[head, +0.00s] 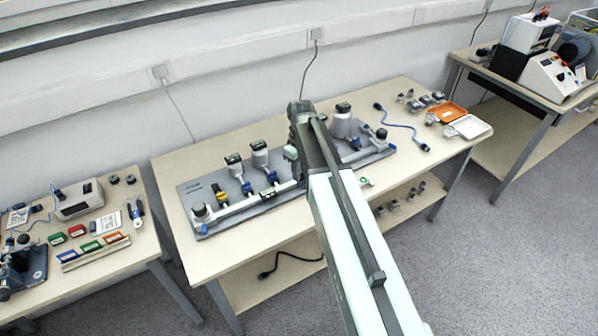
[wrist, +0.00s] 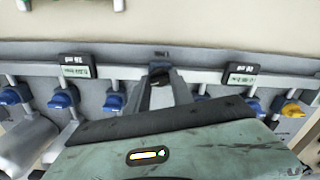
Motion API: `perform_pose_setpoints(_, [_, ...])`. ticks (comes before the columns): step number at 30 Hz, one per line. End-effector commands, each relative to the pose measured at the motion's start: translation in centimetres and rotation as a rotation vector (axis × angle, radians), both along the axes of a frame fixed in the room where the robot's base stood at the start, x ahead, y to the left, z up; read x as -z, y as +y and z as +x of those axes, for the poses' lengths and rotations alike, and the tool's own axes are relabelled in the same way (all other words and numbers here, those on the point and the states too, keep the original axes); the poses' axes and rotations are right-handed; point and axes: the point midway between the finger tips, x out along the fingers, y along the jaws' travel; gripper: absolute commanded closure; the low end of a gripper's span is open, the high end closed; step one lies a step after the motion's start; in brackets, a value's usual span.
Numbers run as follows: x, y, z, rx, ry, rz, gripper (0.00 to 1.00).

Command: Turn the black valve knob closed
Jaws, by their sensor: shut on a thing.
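The black valve knob (wrist: 158,73) shows as a small dark shape between my fingertips in the wrist view. It sits on the grey pipe panel (head: 240,219). My gripper (wrist: 160,82) reaches down to it and is shut on it, one finger on each side. The knob's exact turn angle is too small to read. In the head view my arm covers the middle of the panel, so the knob and my fingertips are hidden there.
Blue valves (wrist: 62,98) and a yellow valve (wrist: 290,108) stand along the pipe beside my gripper. Two gauges (wrist: 77,66) (wrist: 240,73) flank it. The panel lies on a wooden table (head: 170,165). An orange tray (head: 446,112) and blue cable (head: 402,124) lie to the right.

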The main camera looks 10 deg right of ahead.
Motion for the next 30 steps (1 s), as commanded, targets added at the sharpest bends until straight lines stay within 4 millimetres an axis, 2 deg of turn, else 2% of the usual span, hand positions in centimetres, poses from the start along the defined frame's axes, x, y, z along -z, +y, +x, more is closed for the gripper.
perform_pose_setpoints(30, [0.04, 0.3, -0.2, -0.96, 0.003, 0.005, 1.0])
